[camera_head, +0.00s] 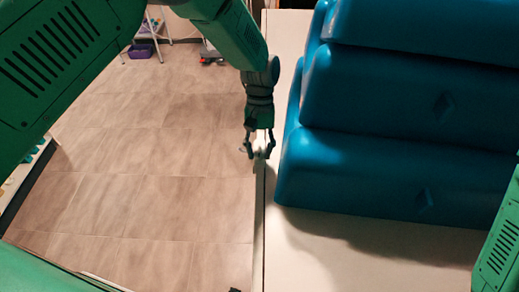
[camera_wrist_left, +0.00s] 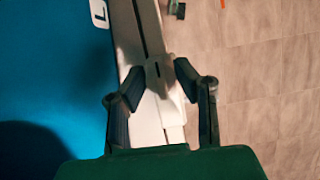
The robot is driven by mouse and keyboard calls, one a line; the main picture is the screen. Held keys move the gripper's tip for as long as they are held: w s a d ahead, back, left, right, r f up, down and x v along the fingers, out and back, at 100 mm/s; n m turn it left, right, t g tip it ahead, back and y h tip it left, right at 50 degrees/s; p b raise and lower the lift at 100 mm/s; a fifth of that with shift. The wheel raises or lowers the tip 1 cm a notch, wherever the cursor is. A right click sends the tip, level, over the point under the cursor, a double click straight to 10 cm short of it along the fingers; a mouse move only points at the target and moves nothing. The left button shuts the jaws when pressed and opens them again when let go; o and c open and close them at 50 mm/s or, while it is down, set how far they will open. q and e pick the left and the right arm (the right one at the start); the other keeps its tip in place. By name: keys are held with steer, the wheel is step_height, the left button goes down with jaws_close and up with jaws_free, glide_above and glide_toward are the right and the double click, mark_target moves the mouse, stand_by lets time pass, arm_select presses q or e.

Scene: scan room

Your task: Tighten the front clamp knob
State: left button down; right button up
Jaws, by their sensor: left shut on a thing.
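In the left wrist view the left gripper (camera_wrist_left: 161,72) has one finger on each side of that piece, above a white rail along the table edge. The piece is small and shadowed, so its exact shape and how far it is turned cannot be told. My right gripper is not in view.
Stacked blue cushions (camera_head: 400,160) stand on the white table (camera_head: 340,255) just right of my left gripper. Tiled floor (camera_head: 150,205) lies open to the left. A purple item (camera_head: 140,51) on a stand is far back left.

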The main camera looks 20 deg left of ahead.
arm_select(q)
steer(key=c, duration=1.3)
jaws_free()
steer(key=shift+w, duration=0.1)
steer(key=shift+d, duration=0.1)
steer(key=shift+r, duration=0.1)
steer(key=shift+w+r, duration=0.2)
steer(key=shift+r, duration=0.15)
steer(key=v, duration=1)
steer(key=shift+w+r, duration=0.25)
steer(key=shift+r, duration=0.1)
steer(key=shift+s, duration=0.1)
